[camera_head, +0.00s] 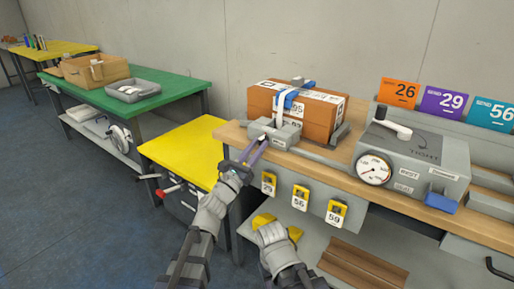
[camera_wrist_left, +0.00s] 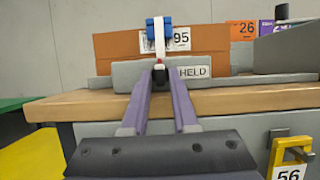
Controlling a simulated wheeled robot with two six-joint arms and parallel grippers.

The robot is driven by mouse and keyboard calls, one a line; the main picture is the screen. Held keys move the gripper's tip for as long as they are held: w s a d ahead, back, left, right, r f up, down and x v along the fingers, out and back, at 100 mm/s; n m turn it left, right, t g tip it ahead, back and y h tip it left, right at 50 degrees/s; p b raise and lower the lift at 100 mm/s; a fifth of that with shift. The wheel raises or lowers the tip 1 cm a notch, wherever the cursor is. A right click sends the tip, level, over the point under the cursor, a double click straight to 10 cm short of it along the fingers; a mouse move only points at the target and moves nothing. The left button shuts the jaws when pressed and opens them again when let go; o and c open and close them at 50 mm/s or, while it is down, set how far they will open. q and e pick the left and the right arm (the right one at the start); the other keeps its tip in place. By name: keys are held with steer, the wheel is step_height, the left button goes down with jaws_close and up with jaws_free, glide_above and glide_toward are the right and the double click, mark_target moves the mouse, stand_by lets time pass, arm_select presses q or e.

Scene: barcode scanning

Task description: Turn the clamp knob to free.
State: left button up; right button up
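An orange-brown box (camera_head: 318,118) sits in a grey clamp (camera_head: 285,138) at the near edge of the wooden bench. A white strap with a blue top (camera_wrist_left: 159,28) stands against the box. The clamp face bears a HELD label (camera_wrist_left: 194,72). My left gripper (camera_head: 258,147) reaches the clamp front with its purple fingers. In the left wrist view, the small dark clamp knob (camera_wrist_left: 159,75) fills the narrow gap between the fingertips; contact is hard to see. My right gripper (camera_head: 279,227) has its yellow fingers spread apart, empty, low in front of the bench.
A grey device with a gauge (camera_head: 374,170) and a TIGHT label stands right of the clamp. Yellow numbered tags (camera_head: 300,197) hang on the bench front. A yellow table (camera_head: 185,150) and a green table (camera_head: 165,92) stand to the left.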

arm_select(q)
steer(key=b+v, duration=0.3)
steer(key=v, duration=0.4)
steer(key=shift+s+a+f, duration=0.15)
steer(key=shift+s+a, duration=0.05)
steer(key=shift+s, duration=0.15)
